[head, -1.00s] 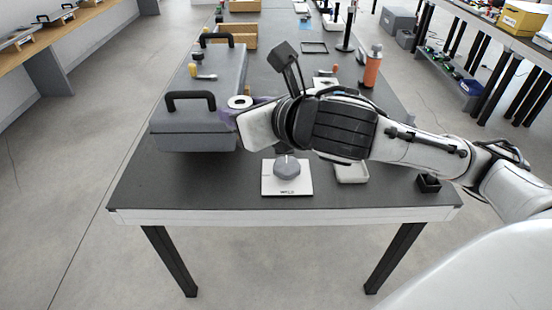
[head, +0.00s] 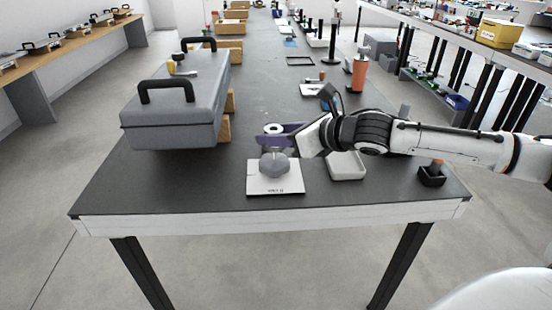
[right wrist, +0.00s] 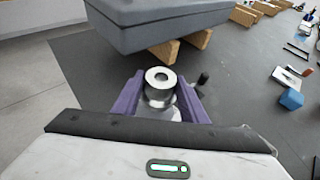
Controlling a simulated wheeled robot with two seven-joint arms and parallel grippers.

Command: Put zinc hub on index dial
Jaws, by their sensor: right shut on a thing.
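The zinc hub (head: 273,129) is a short silver cylinder with a pale ring-shaped top and a dark centre hole. My right gripper (head: 280,138) has purple fingers and is shut on it. In the right wrist view, the hub (right wrist: 160,82) sits upright between the fingertips. The index dial (head: 278,164) is a grey faceted knob on a white labelled plate (head: 275,190) near the table's front edge. The hub appears just above or behind the dial; I cannot tell whether they touch, as the fingers partly cover the gap. My left gripper is out of view.
A large grey case (head: 172,115) with black handles rests on wooden blocks (head: 225,128) at the left. A pale tray (head: 346,167) is right of the dial, with a small black box (head: 431,176) beyond. An orange bottle (head: 358,75) stands farther back.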

